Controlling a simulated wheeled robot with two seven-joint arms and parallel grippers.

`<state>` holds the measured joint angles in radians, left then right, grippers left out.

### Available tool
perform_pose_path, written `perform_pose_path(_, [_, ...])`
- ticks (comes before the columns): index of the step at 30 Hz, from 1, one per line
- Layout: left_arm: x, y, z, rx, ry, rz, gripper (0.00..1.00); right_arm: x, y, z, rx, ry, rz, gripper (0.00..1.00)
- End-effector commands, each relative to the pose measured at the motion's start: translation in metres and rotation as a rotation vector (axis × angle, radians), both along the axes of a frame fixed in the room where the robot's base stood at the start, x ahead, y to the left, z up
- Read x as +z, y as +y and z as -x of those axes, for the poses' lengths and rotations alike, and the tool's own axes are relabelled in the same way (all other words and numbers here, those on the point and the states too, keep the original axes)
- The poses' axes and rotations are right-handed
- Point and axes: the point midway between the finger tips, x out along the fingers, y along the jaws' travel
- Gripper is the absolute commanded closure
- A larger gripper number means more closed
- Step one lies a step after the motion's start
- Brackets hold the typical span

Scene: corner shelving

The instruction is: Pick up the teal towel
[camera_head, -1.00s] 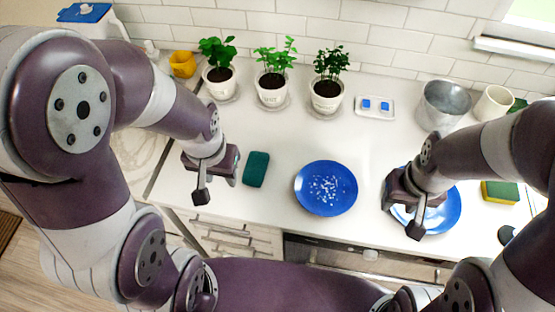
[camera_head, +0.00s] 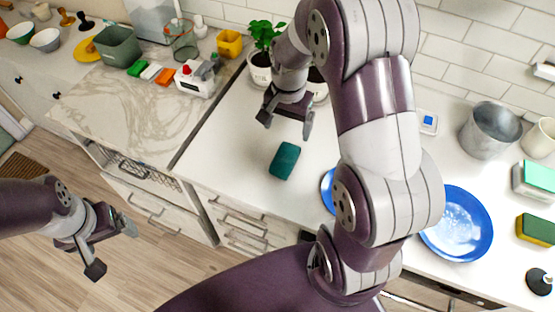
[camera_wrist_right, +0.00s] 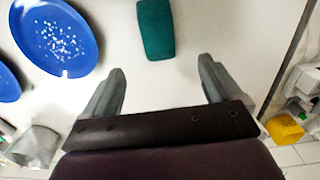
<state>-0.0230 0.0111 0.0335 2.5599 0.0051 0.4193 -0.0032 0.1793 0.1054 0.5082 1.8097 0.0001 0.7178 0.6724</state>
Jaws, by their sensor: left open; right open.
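The teal towel (camera_head: 285,160) lies as a small folded block on the white counter. In the right wrist view the towel (camera_wrist_right: 156,28) is at the top centre, ahead of the fingertips. My right gripper (camera_head: 287,121) is open and empty above the counter, just behind the towel in the head view and apart from it. In the right wrist view its two fingers (camera_wrist_right: 160,75) are spread wide with nothing between them. My left gripper (camera_head: 113,250) is open and empty at the lower left, over the floor in front of the cabinets.
A blue plate with white bits (camera_wrist_right: 58,38) lies near the towel, mostly hidden by my right arm in the head view. Another blue plate (camera_head: 460,222), a metal pot (camera_head: 488,130) and a potted plant (camera_head: 262,68) stand on the counter. The counter around the towel is clear.

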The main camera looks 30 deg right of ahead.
Motion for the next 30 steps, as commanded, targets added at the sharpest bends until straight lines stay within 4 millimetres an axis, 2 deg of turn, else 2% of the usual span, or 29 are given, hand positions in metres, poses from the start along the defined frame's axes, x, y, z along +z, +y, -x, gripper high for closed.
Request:
perform_pose_path(6, [0.008, 0.0, 0.0, 0.0, -0.001, 0.0, 0.14, -0.048, -0.001, 0.001, -0.016, 0.009, -0.001, 0.08])
perform_pose_path(13, [0.016, 0.0, 0.0, 0.0, 0.0, 0.0, 0.14, -0.077, 0.002, 0.002, -0.013, 0.006, 0.0, 0.08])
perform_pose_path(18, [0.024, 0.0, 0.0, 0.0, -0.001, 0.0, 0.14, -0.109, 0.005, 0.004, -0.014, 0.004, 0.0, 0.08])
perform_pose_path(21, [0.024, 0.0, 0.0, 0.0, 0.0, 0.0, 0.14, -0.118, 0.005, 0.004, -0.013, 0.003, 0.0, 0.08])
perform_pose_path(27, [0.023, 0.0, 0.0, 0.0, 0.0, 0.0, 0.14, -0.12, 0.005, 0.003, -0.013, 0.0, 0.0, 0.08])
perform_pose_path(29, [0.023, 0.0, 0.0, 0.0, 0.0, 0.0, 0.14, -0.12, 0.005, 0.003, -0.013, 0.0, 0.0, 0.28])
perform_pose_path(30, [0.023, 0.0, 0.0, 0.0, 0.0, 0.0, 0.14, -0.12, 0.005, 0.003, -0.013, 0.0, 0.0, 0.41])
